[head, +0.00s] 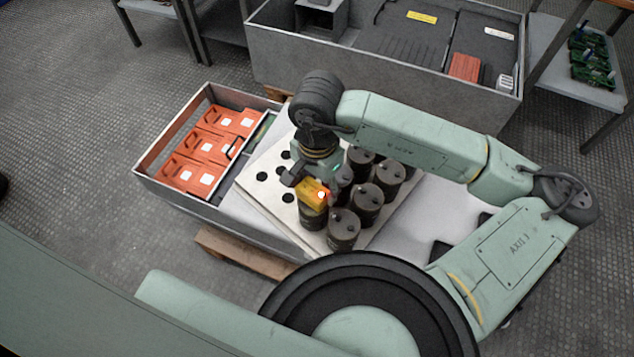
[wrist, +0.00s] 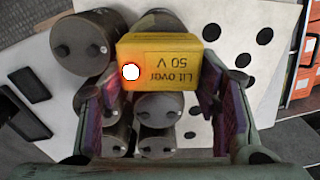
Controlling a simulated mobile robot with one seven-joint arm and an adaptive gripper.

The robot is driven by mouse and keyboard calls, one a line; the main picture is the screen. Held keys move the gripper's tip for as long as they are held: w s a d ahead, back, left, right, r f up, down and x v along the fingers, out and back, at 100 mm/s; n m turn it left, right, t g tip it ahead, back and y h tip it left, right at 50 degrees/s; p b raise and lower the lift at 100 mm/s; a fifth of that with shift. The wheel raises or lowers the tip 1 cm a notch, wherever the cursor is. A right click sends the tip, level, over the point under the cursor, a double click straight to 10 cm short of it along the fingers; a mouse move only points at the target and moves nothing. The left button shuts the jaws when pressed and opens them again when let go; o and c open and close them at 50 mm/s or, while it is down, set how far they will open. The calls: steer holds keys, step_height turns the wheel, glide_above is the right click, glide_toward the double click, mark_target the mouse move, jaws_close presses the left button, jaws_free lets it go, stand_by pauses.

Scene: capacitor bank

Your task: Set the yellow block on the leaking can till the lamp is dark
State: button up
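The yellow block (head: 311,192), marked "Lit over 50 V" in the wrist view (wrist: 160,60), has its lamp lit, white with a red-orange glow. My gripper (head: 316,182) has its fingers at the two sides of the block, pads against it as far as the wrist view shows (wrist: 160,85). The block is at the top of the front-left dark can (head: 313,218), partly hiding it; I cannot tell whether they touch. Several like cans, such as one at the front (head: 343,229), stand beside it. No leak can be made out.
The cans stand on a pale plate (head: 243,187) with empty round holes at left. A tray with orange units (head: 207,150) lies further left. A large grey bin (head: 390,75) stands behind. Neighbouring cans stand close to the block's right.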

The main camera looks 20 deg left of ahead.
mark_target(317, 185)
steer(key=o, duration=0.4)
steer(key=shift+o, duration=0.2)
step_height(317, 185, up, 12)
stand_by(0.5)
